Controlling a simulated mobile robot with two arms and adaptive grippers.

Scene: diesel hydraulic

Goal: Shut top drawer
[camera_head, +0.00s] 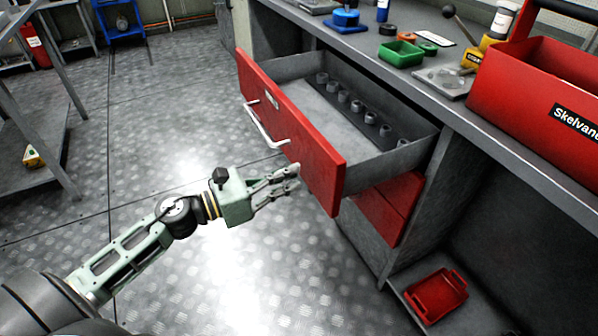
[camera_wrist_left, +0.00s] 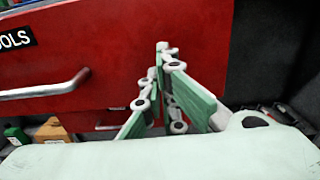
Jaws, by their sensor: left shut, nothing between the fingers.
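The top drawer (camera_head: 320,160) is pulled out of the grey workbench, with a red front and a white bar handle (camera_head: 264,126). Several small grey sockets (camera_head: 357,106) stand in a row inside it. My left gripper (camera_head: 290,178) is shut and empty, in front of the red drawer front near its right part, right of the handle. In the left wrist view the closed fingers (camera_wrist_left: 165,55) point at the red front (camera_wrist_left: 110,50), with the handle (camera_wrist_left: 45,88) to their left. I cannot tell whether they touch it. My right gripper is not in view.
A lower red drawer (camera_head: 392,207) sits below the open one. A red toolbox (camera_head: 545,85), a green tray (camera_head: 400,53) and a blue tape roll (camera_head: 345,18) are on the worktop. A red bin (camera_head: 437,294) sits on the low shelf. The metal floor (camera_head: 130,190) left of the drawer is clear.

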